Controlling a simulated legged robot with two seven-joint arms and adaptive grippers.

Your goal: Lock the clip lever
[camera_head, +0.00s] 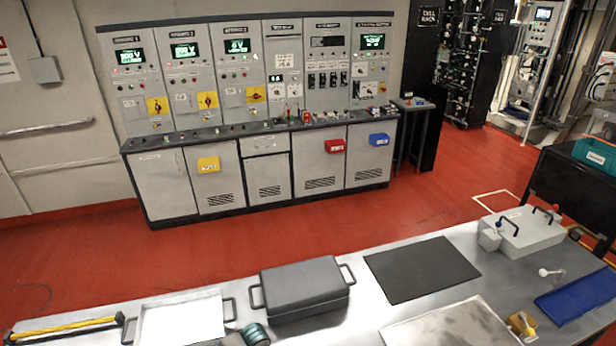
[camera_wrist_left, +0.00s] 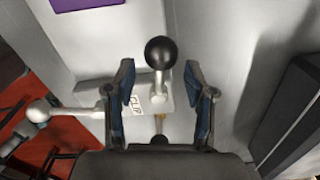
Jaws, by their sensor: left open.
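In the left wrist view, the clip lever (camera_wrist_left: 160,80) has a pale stem topped by a black ball knob (camera_wrist_left: 161,53). It rises from a light grey block (camera_wrist_left: 180,96) that carries a label reading CLIP (camera_wrist_left: 135,104). My left gripper (camera_wrist_left: 159,68) is open, with one blue-padded finger on each side of the lever and visible gaps to both. The knob shows between the fingertips. The lower part of the lever is partly hidden by the gripper body. Neither gripper shows in the head view, and I cannot pick out the clip lever there.
In the left wrist view, a pale ball-ended handle (camera_wrist_left: 38,112) lies left and a dark block (camera_wrist_left: 295,120) right. In the head view, a metal bench (camera_head: 370,318) holds a grey case (camera_head: 305,283), a black mat (camera_head: 422,269) and a blue tray (camera_head: 580,297). Control cabinets stand behind.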

